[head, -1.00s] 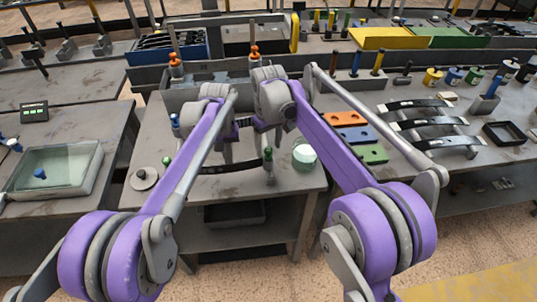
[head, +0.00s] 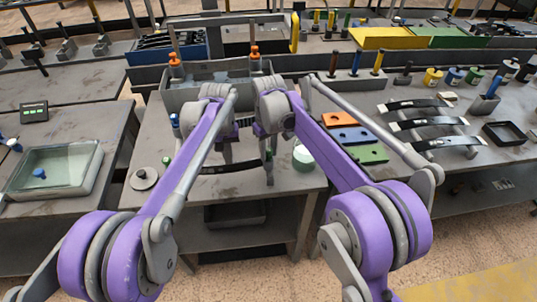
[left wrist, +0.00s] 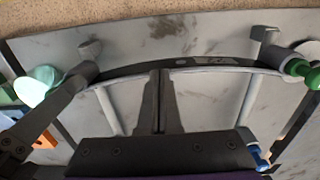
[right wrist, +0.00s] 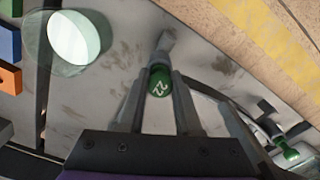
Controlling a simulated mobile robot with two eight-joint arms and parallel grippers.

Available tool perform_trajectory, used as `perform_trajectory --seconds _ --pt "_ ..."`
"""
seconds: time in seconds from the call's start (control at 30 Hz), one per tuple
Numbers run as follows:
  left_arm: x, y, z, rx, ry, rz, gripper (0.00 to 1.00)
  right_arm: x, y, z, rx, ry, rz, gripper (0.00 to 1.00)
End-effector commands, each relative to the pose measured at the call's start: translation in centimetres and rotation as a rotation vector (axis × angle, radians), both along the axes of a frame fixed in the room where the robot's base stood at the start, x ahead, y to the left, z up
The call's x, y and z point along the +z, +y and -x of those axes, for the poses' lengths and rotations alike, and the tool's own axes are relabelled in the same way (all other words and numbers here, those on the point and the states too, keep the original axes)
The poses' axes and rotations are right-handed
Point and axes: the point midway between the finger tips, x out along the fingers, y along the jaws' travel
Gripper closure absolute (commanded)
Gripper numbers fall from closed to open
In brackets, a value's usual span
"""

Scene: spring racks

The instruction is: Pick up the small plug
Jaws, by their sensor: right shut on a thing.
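A small plug with a grey body and a green cap marked 22 (right wrist: 159,82) sits between the fingers of my right gripper (right wrist: 157,95) in the right wrist view. Another green-capped piece (left wrist: 298,67) lies at the strip's far end.
A round glass dish (head: 304,157) stands just right of my right gripper. Orange, blue and green blocks (head: 351,136) lie further right. A grey disc (head: 144,179) is on the table's left. A water tray (head: 55,170) stands on the left table.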

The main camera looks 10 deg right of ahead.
Motion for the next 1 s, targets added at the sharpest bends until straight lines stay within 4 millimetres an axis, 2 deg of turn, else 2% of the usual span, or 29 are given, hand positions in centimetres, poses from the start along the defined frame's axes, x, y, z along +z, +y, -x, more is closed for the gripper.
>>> perform_trajectory --seconds 0.03,0.33,0.47,0.73,0.9,1.0 --pt "-0.6 -0.1 0.3 -0.001 0.009 0.001 1.0 -0.3 0.0 0.1 0.0 0.002 0.0 1.0" --pt "-0.6 -0.1 0.3 -0.001 0.009 0.001 1.0 0.4 0.0 0.1 0.0 0.002 0.0 1.0" --pt "-0.6 -0.1 0.3 -0.001 0.009 0.001 1.0 2.4 0.0 0.1 0.0 0.002 0.0 1.0" --pt "-0.6 -0.1 0.3 -0.001 0.009 0.001 1.0 7.7 0.0 0.1 0.0 0.002 0.0 1.0" --pt "-0.6 -0.1 0.3 -0.001 0.009 0.001 1.0 9.5 0.0 0.1 0.0 0.002 0.0 1.0" --pt "-0.6 -0.1 0.3 -0.001 0.009 0.001 1.0 9.8 0.0 0.1 0.0 0.002 0.0 1.0"
